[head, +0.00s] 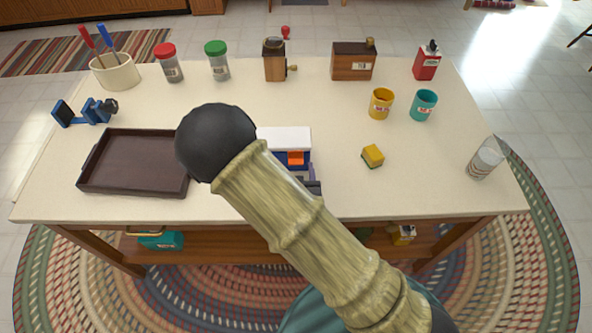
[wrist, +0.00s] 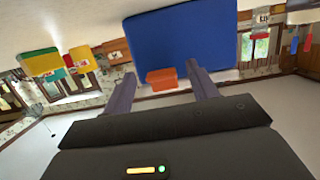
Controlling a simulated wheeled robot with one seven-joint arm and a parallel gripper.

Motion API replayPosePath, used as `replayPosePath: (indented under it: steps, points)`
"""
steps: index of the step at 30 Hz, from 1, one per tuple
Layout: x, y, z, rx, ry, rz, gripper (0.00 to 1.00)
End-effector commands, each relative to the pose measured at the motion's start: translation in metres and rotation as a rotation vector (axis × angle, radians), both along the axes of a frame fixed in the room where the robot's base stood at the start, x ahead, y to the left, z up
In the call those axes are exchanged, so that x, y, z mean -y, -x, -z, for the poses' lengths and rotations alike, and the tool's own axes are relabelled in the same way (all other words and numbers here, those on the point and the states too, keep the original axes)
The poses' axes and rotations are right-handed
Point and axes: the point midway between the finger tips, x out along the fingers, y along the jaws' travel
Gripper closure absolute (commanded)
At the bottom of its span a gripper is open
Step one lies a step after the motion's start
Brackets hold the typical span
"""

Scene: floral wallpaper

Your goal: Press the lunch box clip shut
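The lunch box (head: 285,137) has a white lid and a blue body and stands mid-table, partly hidden behind my arm. Its orange clip (head: 296,158) is on the side facing me. In the wrist view the blue body (wrist: 180,42) fills the upper middle, and the orange clip (wrist: 161,79) shows at its lower edge. My gripper (wrist: 161,74) is open and empty, with one purple finger to each side of the clip. In the head view only part of my gripper (head: 308,183) shows, just in front of the box. I cannot tell whether a finger touches the box.
A dark tray (head: 135,188) lies left of the box. A yellow sponge (head: 372,156), a yellow mug (head: 381,103), a teal mug (head: 423,105) and a glass (head: 485,160) stand to the right. Jars, a grinder (head: 274,62) and a wooden box (head: 353,62) line the back.

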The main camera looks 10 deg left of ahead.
Motion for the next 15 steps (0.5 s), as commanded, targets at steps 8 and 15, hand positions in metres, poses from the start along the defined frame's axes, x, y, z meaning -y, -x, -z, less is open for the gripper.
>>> replayPosePath:
  steps: [8,15]
  points:
    - [0.0,0.0,-0.001,0.0,0.0,0.0,0.42]
    - [0.0,0.0,-0.019,0.0,0.0,0.0,0.42]
